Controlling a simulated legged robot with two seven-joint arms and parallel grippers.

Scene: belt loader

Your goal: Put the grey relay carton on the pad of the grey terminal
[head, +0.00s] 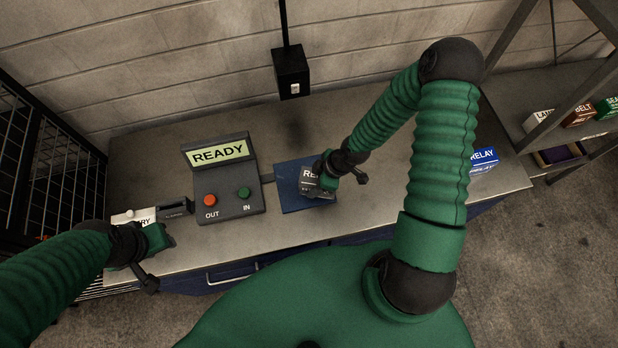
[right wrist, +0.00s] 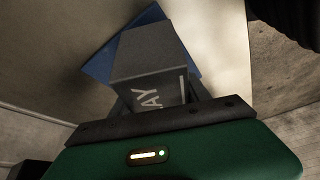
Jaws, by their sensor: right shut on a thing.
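The grey relay carton (head: 312,175) is in my right gripper (head: 328,180), over the blue pad (head: 290,203) beside the grey terminal (head: 229,203). In the right wrist view the carton (right wrist: 152,52) sits between the fingers with the blue pad (right wrist: 98,66) behind it. I cannot tell whether the carton touches the pad. The terminal's screen reads READY, with a red OUT button (head: 210,199) and a green IN button (head: 244,192). My left gripper (head: 165,238) is at the bench's left front; its fingers are too unclear to read.
A blue relay carton (head: 484,159) stands at the bench's right end. A white carton (head: 133,217) and a dark device (head: 175,208) lie left of the terminal. A shelf with several cartons (head: 578,115) is at the right. A black wire rack (head: 40,150) stands at the left.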

